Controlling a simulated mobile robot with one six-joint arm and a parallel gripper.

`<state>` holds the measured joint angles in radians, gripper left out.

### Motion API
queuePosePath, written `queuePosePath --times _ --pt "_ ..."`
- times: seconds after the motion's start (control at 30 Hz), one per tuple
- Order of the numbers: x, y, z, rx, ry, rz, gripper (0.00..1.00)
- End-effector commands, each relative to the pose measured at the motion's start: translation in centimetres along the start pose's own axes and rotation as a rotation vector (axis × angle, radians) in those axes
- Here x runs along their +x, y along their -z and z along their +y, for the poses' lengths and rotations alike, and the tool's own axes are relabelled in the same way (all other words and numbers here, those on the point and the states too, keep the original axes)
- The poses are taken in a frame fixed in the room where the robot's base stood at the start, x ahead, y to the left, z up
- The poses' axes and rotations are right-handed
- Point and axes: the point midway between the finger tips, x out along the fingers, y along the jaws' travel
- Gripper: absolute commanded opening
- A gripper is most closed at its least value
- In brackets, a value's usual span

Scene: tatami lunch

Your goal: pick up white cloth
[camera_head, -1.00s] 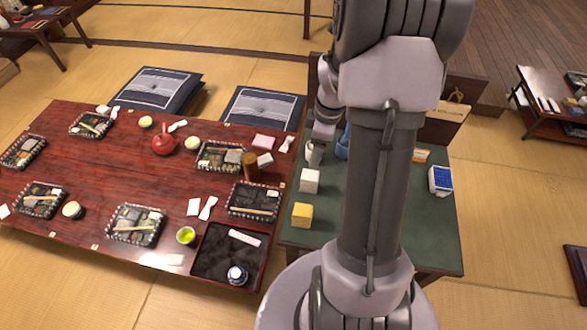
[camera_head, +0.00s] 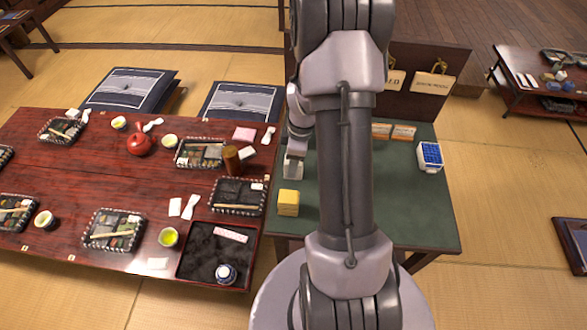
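A small white block-like piece (camera_head: 292,169), perhaps the folded white cloth, sits on the green table just behind a yellow block (camera_head: 288,203). My gripper (camera_head: 296,155) points down right at the white piece and covers its upper part. I cannot tell whether the fingers touch it or how far apart they are. Other small white folded pieces lie on the red table: one at the front (camera_head: 158,263), one near the middle (camera_head: 175,207) and one by the brown cup (camera_head: 247,152). My arm hides the middle of the green table.
The green table (camera_head: 420,215) also holds a blue-and-white box (camera_head: 430,156) at the right. A dark tray (camera_head: 212,272) and several lunch boxes stand on the red table (camera_head: 75,160) at the left. Two cushions (camera_head: 240,101) lie behind it.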

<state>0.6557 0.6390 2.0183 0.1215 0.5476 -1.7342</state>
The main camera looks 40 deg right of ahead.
Motion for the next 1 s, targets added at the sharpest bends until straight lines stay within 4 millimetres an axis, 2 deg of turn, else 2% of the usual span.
queuePosePath --times 0.03,0.2,0.23,0.53,0.8,1.0 --pt "0.0 0.0 0.0 0.000 0.000 0.000 0.36" --pt "0.0 0.0 0.0 0.000 0.000 0.000 0.03" --pt "0.0 0.0 0.0 0.000 0.000 0.000 0.00" --pt "-0.5 0.1 0.0 0.000 0.000 0.000 0.00" --pt "-4.2 0.5 0.1 0.000 -0.002 0.000 0.00" --pt "-4.6 -3.0 -3.0 0.005 0.001 0.000 0.00"
